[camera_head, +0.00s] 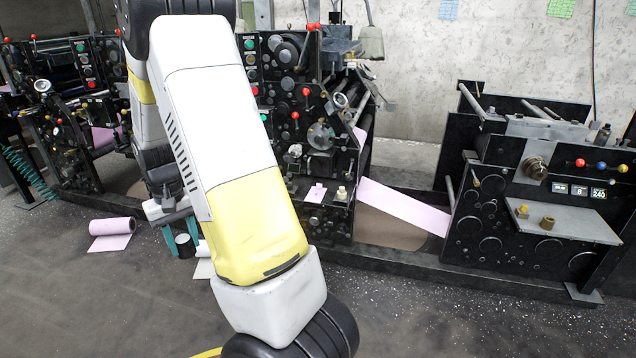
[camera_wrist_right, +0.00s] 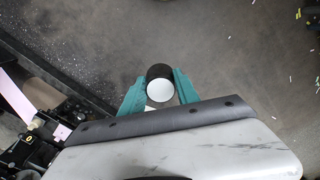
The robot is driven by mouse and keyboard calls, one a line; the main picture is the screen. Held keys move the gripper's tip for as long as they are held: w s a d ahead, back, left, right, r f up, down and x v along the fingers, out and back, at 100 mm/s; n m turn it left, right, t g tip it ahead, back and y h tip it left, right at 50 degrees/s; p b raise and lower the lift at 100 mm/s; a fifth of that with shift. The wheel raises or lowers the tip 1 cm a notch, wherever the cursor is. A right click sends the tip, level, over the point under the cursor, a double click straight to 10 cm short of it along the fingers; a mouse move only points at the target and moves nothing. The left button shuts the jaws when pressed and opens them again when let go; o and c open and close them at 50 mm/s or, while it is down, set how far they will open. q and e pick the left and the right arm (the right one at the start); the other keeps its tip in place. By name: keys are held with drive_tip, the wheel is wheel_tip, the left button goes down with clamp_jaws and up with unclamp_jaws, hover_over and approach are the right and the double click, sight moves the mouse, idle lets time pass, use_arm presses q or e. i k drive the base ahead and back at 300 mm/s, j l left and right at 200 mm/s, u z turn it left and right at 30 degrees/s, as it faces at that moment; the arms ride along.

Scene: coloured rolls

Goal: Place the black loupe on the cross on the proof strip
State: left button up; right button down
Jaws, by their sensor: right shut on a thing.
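My right gripper (camera_head: 181,240) has teal fingers and is shut on the black loupe (camera_head: 184,246), a short black cylinder. In the right wrist view the loupe (camera_wrist_right: 159,74) sits between the fingertips (camera_wrist_right: 159,90), with a round white end towards the camera. In the head view the gripper hangs left of the press, above or in front of the dark floor. A pink strip (camera_head: 405,207) runs between two black machine parts. A small pink piece (camera_head: 315,193) lies on a ledge left of it. I cannot make out a cross mark. My left gripper is not in view.
A pink roll (camera_head: 112,227) lies partly unrolled on the floor at left. White paper (camera_head: 204,268) lies beside the gripper, partly hidden by my arm. A grey shelf (camera_head: 565,222) with brass pieces juts from the right machine. The front floor is mostly clear.

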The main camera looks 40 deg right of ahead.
sight(315, 193)
drive_tip(key=i+l+z, duration=0.15)
drive_tip(key=l, duration=0.35)
drive_tip(key=i+l+z, duration=0.1)
drive_tip(key=l, duration=0.35)
drive_tip(key=i+l+z, duration=0.15)
drive_tip(key=i+l, duration=0.15)
drive_tip(key=i+l+z, duration=0.1)
drive_tip(key=l, duration=0.45)
drive_tip(key=i+l+z, duration=0.15)
drive_tip(key=i+l, duration=0.55)
drive_tip(key=l, duration=0.2)
drive_tip(key=i+l, duration=0.15)
drive_tip(key=i, duration=0.3)
